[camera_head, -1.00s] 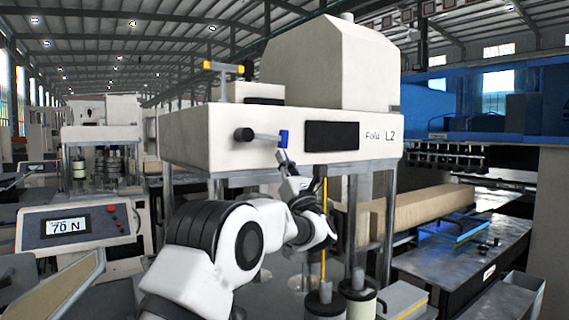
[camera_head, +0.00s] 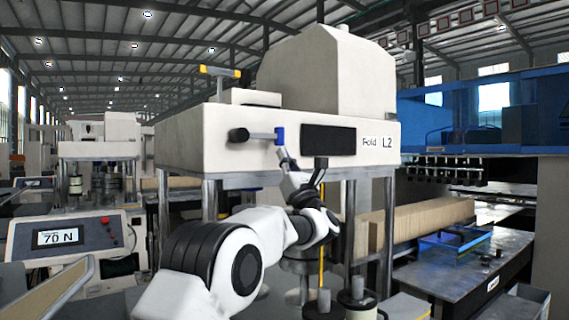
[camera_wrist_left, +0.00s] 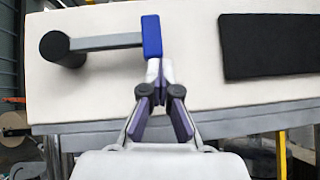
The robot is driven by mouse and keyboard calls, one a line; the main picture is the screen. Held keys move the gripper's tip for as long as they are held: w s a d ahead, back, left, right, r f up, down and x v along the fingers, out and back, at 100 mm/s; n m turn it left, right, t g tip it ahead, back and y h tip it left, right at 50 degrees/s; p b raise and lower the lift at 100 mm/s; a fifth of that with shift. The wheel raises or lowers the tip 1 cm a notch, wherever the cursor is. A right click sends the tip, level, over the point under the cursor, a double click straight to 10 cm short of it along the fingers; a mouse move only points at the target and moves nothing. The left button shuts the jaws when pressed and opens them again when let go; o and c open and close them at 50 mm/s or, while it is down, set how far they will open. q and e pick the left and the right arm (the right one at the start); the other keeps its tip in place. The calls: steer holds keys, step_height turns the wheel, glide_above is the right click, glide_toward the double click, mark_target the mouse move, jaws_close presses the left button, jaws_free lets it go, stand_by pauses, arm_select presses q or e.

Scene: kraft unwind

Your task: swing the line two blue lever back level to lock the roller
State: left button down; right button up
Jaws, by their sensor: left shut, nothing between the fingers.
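The line two lever has a black hub (camera_head: 238,135), a grey bar (camera_head: 262,136) and a blue grip (camera_head: 280,135) at its right end. It is on the white front panel of the L2 machine (camera_head: 215,135) and looks about level. In the left wrist view the blue grip (camera_wrist_left: 151,37) hangs at the bar's right end. My left gripper (camera_head: 282,156) is shut and empty, just below the grip. In the left wrist view its fingertips (camera_wrist_left: 160,72) meet at the grip's lower end; whether they touch it is unclear. My right gripper is not in view.
A black panel (camera_head: 328,140) is to the right of the lever. A yellow-ended T-handle (camera_head: 220,72) stands on top of the machine. A console (camera_head: 70,238) reading 70 N is at the left. Steel posts (camera_head: 210,200) stand below the machine's front.

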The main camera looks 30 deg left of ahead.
arm_select(q)
steer(key=shift+r, duration=0.1)
steer(key=s+d+f+b, duration=0.2)
steer(key=d+f+b, duration=0.4)
steer(key=f+b, duration=0.4)
steer(key=shift+s+d+f+b, duration=0.2)
steer(key=shift+s+f+b, duration=0.15)
steer(key=shift+f, duration=0.3)
